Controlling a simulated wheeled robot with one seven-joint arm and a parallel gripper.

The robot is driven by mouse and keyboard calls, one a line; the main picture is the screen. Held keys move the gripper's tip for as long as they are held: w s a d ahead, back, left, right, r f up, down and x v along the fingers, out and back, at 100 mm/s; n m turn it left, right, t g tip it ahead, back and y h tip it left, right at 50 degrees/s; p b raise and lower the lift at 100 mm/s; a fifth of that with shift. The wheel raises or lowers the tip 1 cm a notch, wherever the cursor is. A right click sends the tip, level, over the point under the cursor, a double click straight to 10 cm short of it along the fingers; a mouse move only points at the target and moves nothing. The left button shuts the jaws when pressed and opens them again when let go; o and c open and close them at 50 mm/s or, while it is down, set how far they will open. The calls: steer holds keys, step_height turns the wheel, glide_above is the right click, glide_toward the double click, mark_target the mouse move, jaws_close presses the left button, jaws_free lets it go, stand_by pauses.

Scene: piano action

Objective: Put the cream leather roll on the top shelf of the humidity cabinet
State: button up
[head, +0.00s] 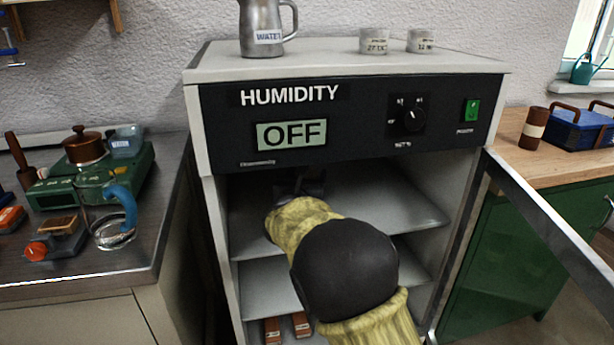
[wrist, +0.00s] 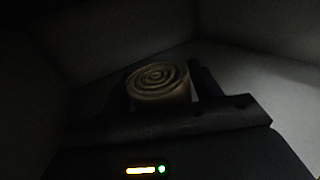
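The humidity cabinet (head: 205,130) stands open in front of me, with its display reading OFF. Its top shelf (head: 395,205) shows below the control panel, and the part I can see is bare. My arm reaches into the upper compartment, and my gripper (head: 300,182) is mostly hidden in shadow there. In the wrist view, the cream leather roll (wrist: 158,82) sits between the fingers of my gripper (wrist: 160,90), its spiral end toward the camera. The fingers appear shut on it. Whether the roll touches the shelf cannot be told. The head view does not show the roll.
The cabinet door (head: 550,225) hangs open at right. A lower shelf (head: 265,285) sits beneath, with small reddish-brown blocks (head: 301,325) below it. A metal water jug (head: 263,25) and two small pots (head: 373,41) stand on top. A cluttered workbench (head: 80,265) is at left.

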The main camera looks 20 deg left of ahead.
steer(key=shift+o, duration=0.5)
steer(key=shift+r, duration=0.2)
steer(key=s+d+p, duration=0.1)
steer(key=s, duration=1.1)
steer(key=shift+w, duration=0.15)
steer(key=shift+s+a, duration=0.1)
steer(key=shift+s, duration=0.1)
steer(key=shift+w, duration=0.1)
